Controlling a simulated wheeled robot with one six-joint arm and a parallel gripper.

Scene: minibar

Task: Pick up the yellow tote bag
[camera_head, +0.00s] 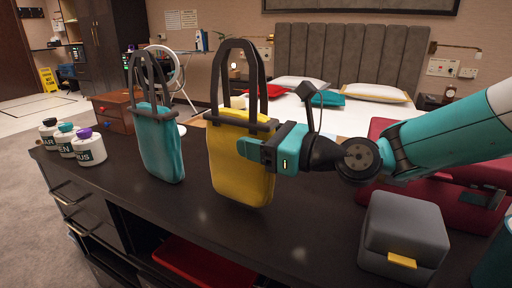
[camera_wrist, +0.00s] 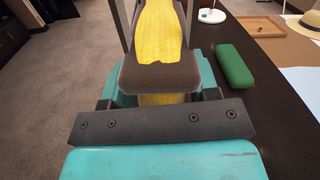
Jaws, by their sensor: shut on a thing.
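The yellow tote bag (camera_head: 240,165) has dark brown handles and a dark top band and is upright over the dark counter. My gripper (camera_head: 268,150) comes in from the right and is shut on the bag's upper part, just below the band. I cannot tell whether the bag's bottom touches the counter. In the wrist view the bag's yellow body (camera_wrist: 160,35) and brown band show between my gripper's jaws (camera_wrist: 165,90); its lower part is mostly hidden there.
A teal tote bag (camera_head: 161,142) stands close on the left. Several white jars (camera_head: 88,147) and a wooden drawer box (camera_head: 113,112) are farther left. A grey box (camera_head: 403,237) and a red case (camera_head: 441,208) are on the right. A green object (camera_wrist: 234,65) lies on the counter.

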